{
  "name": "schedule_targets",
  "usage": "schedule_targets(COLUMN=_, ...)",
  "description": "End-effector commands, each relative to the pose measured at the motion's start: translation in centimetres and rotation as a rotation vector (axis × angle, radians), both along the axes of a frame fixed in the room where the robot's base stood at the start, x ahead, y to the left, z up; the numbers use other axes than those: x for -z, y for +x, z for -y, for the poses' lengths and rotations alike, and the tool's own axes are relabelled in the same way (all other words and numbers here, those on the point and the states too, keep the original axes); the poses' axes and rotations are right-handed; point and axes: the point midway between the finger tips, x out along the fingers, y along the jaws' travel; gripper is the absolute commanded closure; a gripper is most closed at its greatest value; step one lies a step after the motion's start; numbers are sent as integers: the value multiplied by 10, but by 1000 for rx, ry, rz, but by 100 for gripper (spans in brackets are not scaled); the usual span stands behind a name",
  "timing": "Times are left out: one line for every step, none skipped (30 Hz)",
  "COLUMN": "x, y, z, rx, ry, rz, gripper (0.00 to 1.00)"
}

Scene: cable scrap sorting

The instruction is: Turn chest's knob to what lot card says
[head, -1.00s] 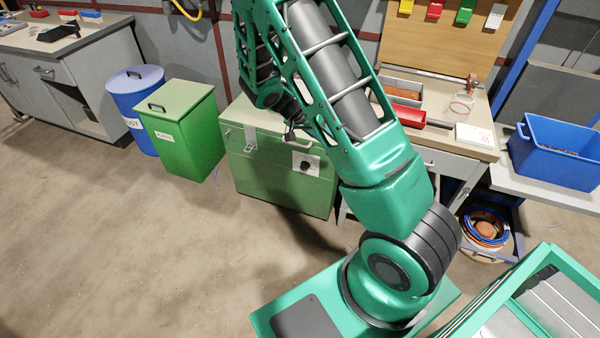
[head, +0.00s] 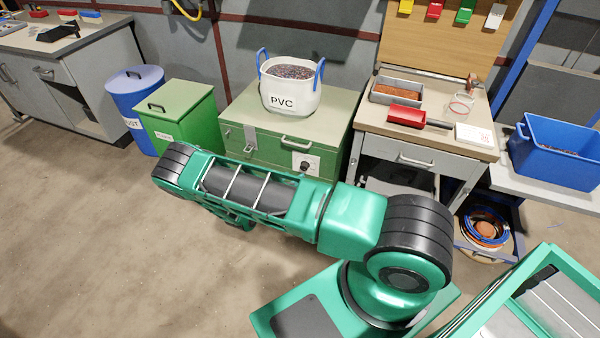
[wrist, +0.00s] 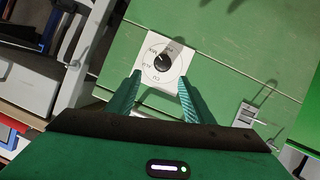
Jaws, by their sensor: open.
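The green chest (head: 262,130) stands against the wall, with a black knob (head: 305,166) on a white dial plate on its front. In the wrist view the knob (wrist: 162,63) sits on its plate (wrist: 179,66), with small labels around it, too small to read surely. I cannot tell which label the knob points at. My gripper (wrist: 155,90) is open and empty, its fingertips just short of the plate and apart from the knob. In the head view my arm hides the gripper. A white card (head: 475,136) lies on the workbench; its print is too small to read.
A white sack marked PVC (head: 291,98) stands on the chest lid. A green bin (head: 182,127) and a blue drum (head: 132,100) stand left of the chest. The workbench (head: 440,143) with a red scoop (head: 406,116) is at right. The floor in front is open.

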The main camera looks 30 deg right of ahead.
Motion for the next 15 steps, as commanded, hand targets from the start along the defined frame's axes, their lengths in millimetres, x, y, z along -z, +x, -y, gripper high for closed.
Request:
schedule_targets(x=5, y=0, z=-1, rx=-11, ry=-4, rz=4, gripper=53)
schedule_targets(x=7, y=0, z=-2, rx=-16, ry=-4, rz=8, gripper=53)
schedule_targets(x=9, y=1, z=-2, rx=-22, ry=-4, rz=10, gripper=53)
schedule_targets(x=10, y=2, z=-2, rx=-24, ry=-4, rz=11, gripper=53)
schedule_targets(x=11, y=2, z=-1, rx=-24, ry=-4, rz=13, gripper=53)
schedule_targets(x=12, y=4, z=2, rx=-25, ry=-5, rz=13, gripper=53)
schedule_targets(x=13, y=5, z=4, rx=-24, ry=-5, rz=13, gripper=53)
schedule_targets(x=14, y=6, z=7, rx=-24, ry=-6, rz=14, gripper=53)
schedule_targets(x=16, y=9, z=12, rx=-23, ry=-6, rz=14, gripper=53)
schedule_targets(x=17, y=11, z=15, rx=-23, ry=-6, rz=14, gripper=53)
schedule_targets(x=19, y=14, z=19, rx=-23, ry=-5, rz=14, gripper=53)
schedule_targets(x=22, y=17, z=25, rx=-22, ry=-5, rz=12, gripper=53)
schedule_targets(x=24, y=20, z=29, rx=-22, ry=-6, rz=13, gripper=53)
schedule_targets(x=26, y=23, z=34, rx=-21, ry=-7, rz=13, gripper=53)
schedule_targets(x=29, y=26, z=39, rx=-22, ry=-5, rz=12, gripper=53)
